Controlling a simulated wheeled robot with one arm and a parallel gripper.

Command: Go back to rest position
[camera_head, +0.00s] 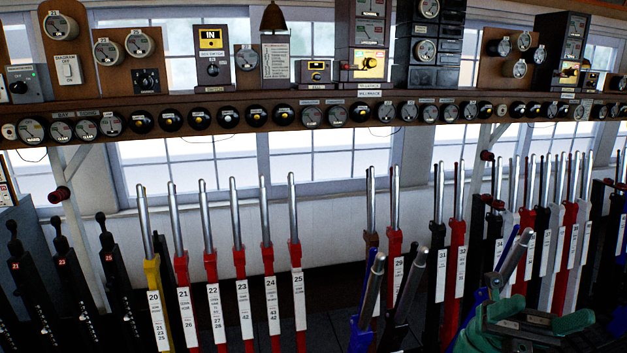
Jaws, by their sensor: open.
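My gripper (535,322), with green fingers, is low at the right of the head view. It is open, beside a blue lever with a silver handle (516,255) that leans out of the row. I cannot tell whether the fingers touch that lever. Another blue lever (364,322) and a black lever with a silver handle (410,280) also lean out of line at the lower middle. The red levers, such as the one labelled 25 (297,262), stand upright in the row, beside a yellow lever (153,280) labelled 20. The lower ends of several levers are cut off.
A wooden shelf (240,101) with round dials and instrument boxes runs above the levers. A gap shows between the lever labelled 25 and the leaning blue one.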

